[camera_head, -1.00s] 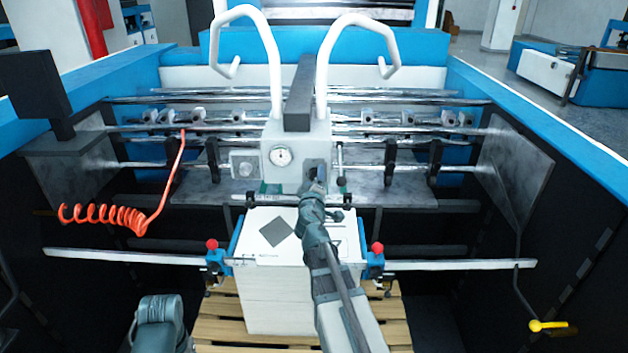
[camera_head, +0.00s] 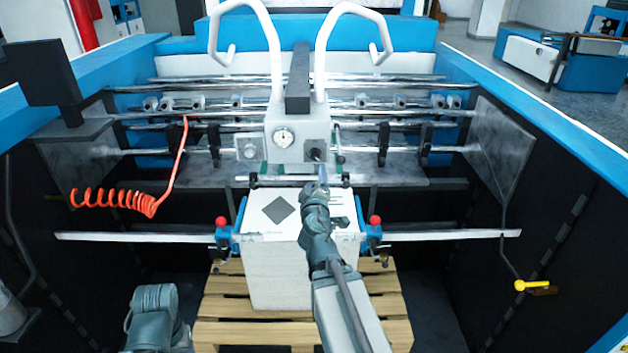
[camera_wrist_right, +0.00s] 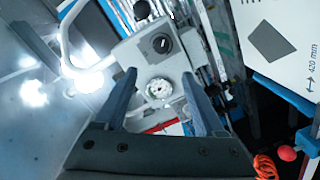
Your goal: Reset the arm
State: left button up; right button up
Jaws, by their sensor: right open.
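My right arm reaches up the middle of the head view. Its gripper (camera_head: 322,178) is small there, just below the black knob (camera_head: 316,153) on the grey control box (camera_head: 285,150). In the right wrist view the gripper (camera_wrist_right: 158,76) has its two fingers apart with nothing held between them. The control box shows beyond the fingers, with its round dial (camera_wrist_right: 159,88) and the black knob (camera_wrist_right: 161,44). The gripper looks apart from the knob. Part of my left arm shows at the lower left of the head view; its gripper is out of view.
A stack of white sheets (camera_head: 268,275) stands on a wooden pallet (camera_head: 235,335) under my right arm. A metal bar (camera_head: 150,237) with red-knobbed clamps crosses there. White curved handles (camera_head: 380,40) rise above the box. An orange coiled hose (camera_head: 115,198) hangs left.

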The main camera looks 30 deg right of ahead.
jog(key=s+a+f+m+g+y+b, duration=0.2)
jog(key=a+f+g+b, duration=0.25)
jog(key=a+f, duration=0.55)
jog(key=s+a+f+m+g+y+b, duration=0.1)
jog(key=s+a+f+g+b, duration=0.15)
jog(key=a+f+b, duration=0.75)
pick_arm(q)
notch_tip(320, 180, down, 16)
jog(key=b, duration=0.1)
jog(key=shift+w+d, duration=0.15)
jog(key=shift+w, duration=0.15)
pick_arm(e)
jog(key=s+a+f+n+g+y, duration=0.2)
jog(key=s+a+f+g+y, duration=0.2)
jog(key=s+a+f, duration=1)
notch_tip(320, 180, down, 2)
jog(key=g, duration=0.3)
jog(key=shift+s+a+g+y, duration=0.25)
jog(key=shift+a+g+y, duration=0.05)
jog(key=shift+a+y, duration=0.1)
jog(key=shift+f, duration=0.1)
